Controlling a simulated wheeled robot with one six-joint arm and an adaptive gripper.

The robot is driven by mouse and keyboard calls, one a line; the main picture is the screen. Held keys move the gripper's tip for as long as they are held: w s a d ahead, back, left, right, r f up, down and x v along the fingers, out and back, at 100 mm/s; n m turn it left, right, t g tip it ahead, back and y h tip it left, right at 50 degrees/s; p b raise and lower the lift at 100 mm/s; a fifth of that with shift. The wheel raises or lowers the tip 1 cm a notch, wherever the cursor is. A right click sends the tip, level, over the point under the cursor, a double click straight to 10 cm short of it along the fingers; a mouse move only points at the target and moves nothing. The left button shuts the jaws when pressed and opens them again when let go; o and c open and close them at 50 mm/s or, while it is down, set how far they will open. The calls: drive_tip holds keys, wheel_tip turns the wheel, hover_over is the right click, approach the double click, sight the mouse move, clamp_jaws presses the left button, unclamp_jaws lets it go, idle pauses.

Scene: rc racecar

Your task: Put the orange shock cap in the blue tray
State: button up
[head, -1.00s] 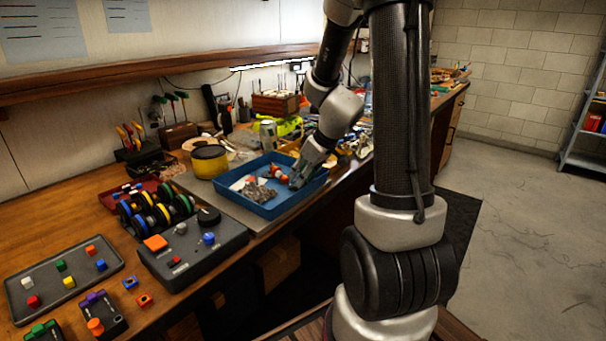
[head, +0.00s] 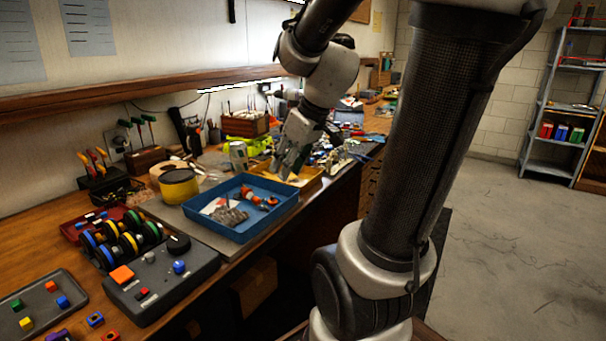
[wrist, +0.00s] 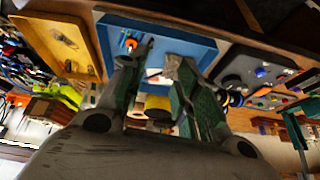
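The blue tray (head: 240,235) sits on the bench with its near wall facing me, and it also shows upside down in the wrist view (wrist: 112,30). Inside it lie an orange part (head: 250,197) with a white piece, a smaller orange-red piece (head: 272,201) beside it, and a grey crumpled item (head: 230,215). I cannot tell for sure which orange piece is the shock cap. An orange piece also shows near a fingertip in the wrist view (wrist: 130,42). My gripper (head: 284,172) is above the bench past the tray's far right corner.
A yellow-orange tray (head: 312,180) lies right behind the blue tray, below my gripper. A yellow tin (head: 179,188) and a silver can (head: 238,155) stand nearby. A grey control box (head: 160,280) and coloured wheels (head: 120,240) are at the left. Clutter covers the far bench.

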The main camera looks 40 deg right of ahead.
drive_tip(key=s+a+r+m+h, duration=0.1)
drive_tip(key=s+a+r+m, duration=0.1)
drive_tip(key=s, duration=0.9)
drive_tip(key=shift+s+a+r+m+g+h, duration=0.2)
drive_tip(key=shift+s+a+m+g+h, duration=0.15)
drive_tip(key=shift+m, duration=0.25)
drive_tip(key=shift+d, duration=0.1)
